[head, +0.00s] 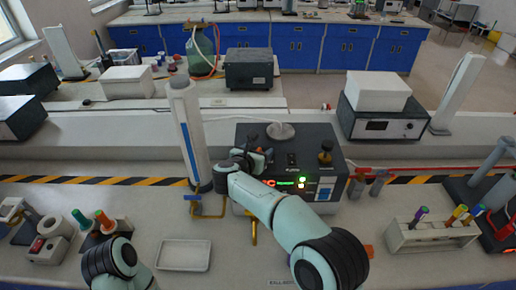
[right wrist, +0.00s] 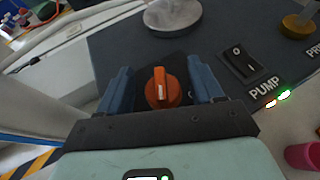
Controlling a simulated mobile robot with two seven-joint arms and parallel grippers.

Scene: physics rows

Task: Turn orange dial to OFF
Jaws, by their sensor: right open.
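The orange dial (right wrist: 160,97) sits on the dark top of the control box (head: 318,143), with its pale-marked ridge pointing up in the right wrist view. My right gripper (right wrist: 162,85) is open, with one blue finger on each side of the dial and a visible gap to each. In the head view my right gripper (head: 250,160) is over the box's left part and largely covers the dial. No OFF label is readable; the gripper body hides the panel below the dial. My left arm shows at the bottom left, but its gripper is out of view.
A black PUMP rocker switch (right wrist: 239,63) is right of the dial, and a round metal disc (right wrist: 172,14) lies beyond it. A tall white column (head: 186,130) stands close left of the box. A white tray (head: 183,255) and a tube rack (head: 430,235) are on the bench.

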